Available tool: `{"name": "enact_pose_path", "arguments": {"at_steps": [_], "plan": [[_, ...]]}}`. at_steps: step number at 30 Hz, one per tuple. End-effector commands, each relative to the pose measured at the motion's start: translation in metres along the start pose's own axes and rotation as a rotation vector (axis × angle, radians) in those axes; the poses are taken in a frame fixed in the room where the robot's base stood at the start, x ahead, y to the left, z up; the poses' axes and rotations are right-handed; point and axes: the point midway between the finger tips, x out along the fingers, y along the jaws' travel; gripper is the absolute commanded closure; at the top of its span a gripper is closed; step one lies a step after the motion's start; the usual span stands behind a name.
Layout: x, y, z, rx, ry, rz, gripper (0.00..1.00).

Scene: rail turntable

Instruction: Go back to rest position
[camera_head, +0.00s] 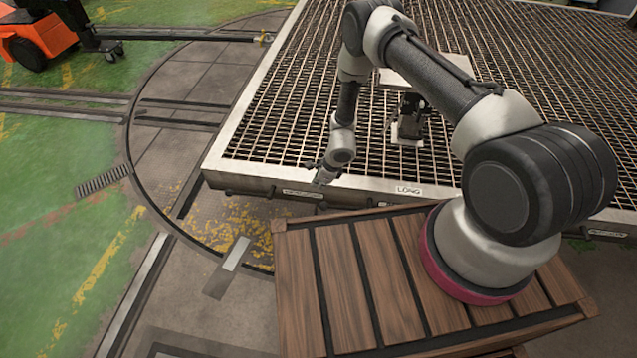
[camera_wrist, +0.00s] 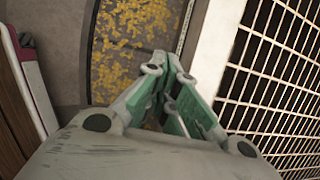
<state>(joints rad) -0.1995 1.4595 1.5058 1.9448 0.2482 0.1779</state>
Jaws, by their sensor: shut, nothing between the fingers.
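My gripper (camera_head: 322,176) hangs low at the front edge of the large grated table (camera_head: 240,158), near its left corner. The wrist view shows its green fingers (camera_wrist: 167,64) drawn together and shut, with nothing between them. Behind the fingers lies floor with yellow patches. The table's pale rim and its grating are to their right. My arm rises from its pink-ringed mount, bends at the top and comes down to the wrist. Whether the gripper touches the table edge I cannot tell.
A small black and grey device (camera_head: 408,122) stands on the grating, partly below a pale plate (camera_head: 401,79). An orange vehicle (camera_head: 38,38) is at the far left. Rails (camera_head: 60,108) cross the green floor. The floor left of the table is mostly free.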

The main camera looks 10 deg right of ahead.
Motion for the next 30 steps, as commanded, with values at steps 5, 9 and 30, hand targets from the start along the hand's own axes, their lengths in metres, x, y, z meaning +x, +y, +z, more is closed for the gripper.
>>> {"name": "enact_pose_path", "arguments": {"at_steps": [5, 9, 30], "plan": [[-0.004, 0.0, 0.002, 0.0, 0.0, 0.0, 1.0], [-0.004, 0.0, 0.002, 0.001, 0.0, 0.0, 1.0], [-0.056, 0.078, -0.003, -0.435, -0.173, 0.248, 1.0]]}}
